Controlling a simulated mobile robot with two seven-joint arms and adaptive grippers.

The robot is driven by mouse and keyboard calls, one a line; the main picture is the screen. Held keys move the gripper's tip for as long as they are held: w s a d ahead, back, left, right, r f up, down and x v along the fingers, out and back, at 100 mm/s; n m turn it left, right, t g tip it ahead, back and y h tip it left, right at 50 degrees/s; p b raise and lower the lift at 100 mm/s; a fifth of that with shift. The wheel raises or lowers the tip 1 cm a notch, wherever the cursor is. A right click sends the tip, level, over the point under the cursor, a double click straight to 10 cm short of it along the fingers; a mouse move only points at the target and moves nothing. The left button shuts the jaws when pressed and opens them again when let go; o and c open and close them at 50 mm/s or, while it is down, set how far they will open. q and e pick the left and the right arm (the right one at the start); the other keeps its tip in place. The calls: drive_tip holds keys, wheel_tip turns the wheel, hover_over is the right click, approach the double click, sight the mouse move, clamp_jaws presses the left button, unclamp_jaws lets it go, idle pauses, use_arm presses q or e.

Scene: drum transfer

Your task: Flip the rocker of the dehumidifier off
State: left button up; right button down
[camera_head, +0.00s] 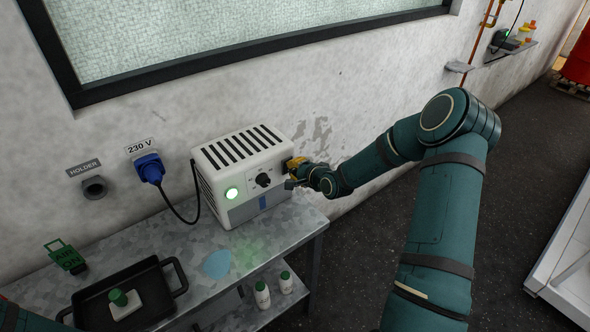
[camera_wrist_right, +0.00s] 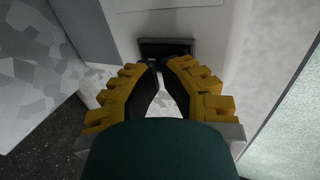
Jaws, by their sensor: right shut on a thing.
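The dehumidifier (camera_head: 222,172) is a white box with a slotted top, a lit green lamp (camera_head: 231,194) and a black knob (camera_head: 263,180) on its front. It stands on a metal bench against the wall. My right gripper (camera_head: 291,171) is at the right end of its front, with its yellow fingers closed. In the right wrist view the fingertips (camera_wrist_right: 156,66) come together at the lower edge of the dark rocker (camera_wrist_right: 165,46) in its frame. The fingers partly hide the rocker, and its position cannot be told. In the head view the gripper hides it. My left gripper is out of view.
A blue plug (camera_head: 149,168) with a black cable feeds the dehumidifier. The bench (camera_head: 170,245) also holds a black tray (camera_head: 95,296) with a green-knobbed block. White bottles (camera_head: 262,295) stand on the lower shelf. The floor to the right is open.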

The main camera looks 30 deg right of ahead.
drive_tip(key=shift+r, duration=0.1)
drive_tip(key=shift+w+g, duration=0.2)
drive_tip(key=shift+g, duration=0.1)
drive_tip(key=shift+p, duration=0.3)
drive_tip(key=shift+r+p, duration=0.45)
drive_tip(key=shift+r, duration=0.35)
